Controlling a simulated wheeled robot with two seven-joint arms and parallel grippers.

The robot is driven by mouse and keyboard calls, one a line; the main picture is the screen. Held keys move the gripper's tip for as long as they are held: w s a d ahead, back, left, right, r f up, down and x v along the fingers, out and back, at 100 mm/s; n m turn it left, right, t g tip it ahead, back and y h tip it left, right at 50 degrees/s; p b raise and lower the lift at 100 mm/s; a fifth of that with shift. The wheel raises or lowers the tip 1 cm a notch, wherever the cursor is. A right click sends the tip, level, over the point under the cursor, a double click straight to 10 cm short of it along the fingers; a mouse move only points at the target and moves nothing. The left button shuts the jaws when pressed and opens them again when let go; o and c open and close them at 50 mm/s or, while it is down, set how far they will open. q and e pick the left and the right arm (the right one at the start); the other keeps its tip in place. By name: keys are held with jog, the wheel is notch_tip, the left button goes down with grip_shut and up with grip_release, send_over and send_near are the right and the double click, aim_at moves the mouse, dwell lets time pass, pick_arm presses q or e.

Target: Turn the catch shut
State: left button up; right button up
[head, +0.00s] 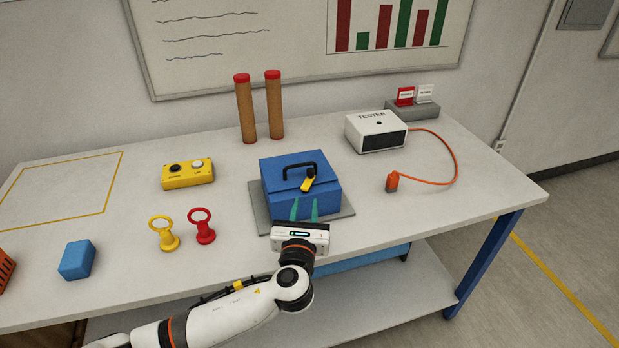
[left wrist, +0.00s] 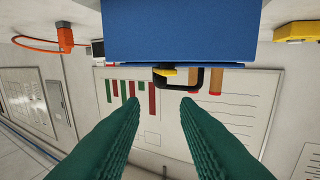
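A blue box (head: 275,187) with a black handle (head: 290,170) sits on a grey mat (head: 260,216) on the table. A yellow catch (head: 307,185) is on the box, slanted, by the handle's right end. My left gripper (head: 304,207) is at the box's near side, its two green fingers pointing at the box. In the left wrist view the fingers (left wrist: 162,101) are apart with nothing between them. That view is upside down: the box (left wrist: 180,35) is at the top, and the catch (left wrist: 165,72) shows just beyond the fingertips. My right gripper is not in view.
A yellow button box (head: 188,175), yellow ring (head: 162,234) and red ring (head: 202,226) stand left of the box. Two brown posts (head: 259,108) are behind it. A tester (head: 376,131) with an orange-cabled plug (head: 392,182) is right. The table's right front is clear.

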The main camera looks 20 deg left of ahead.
aim_at(310, 174)
pick_arm(q)
jog(key=x, duration=1)
jog(key=shift+w, duration=0.3)
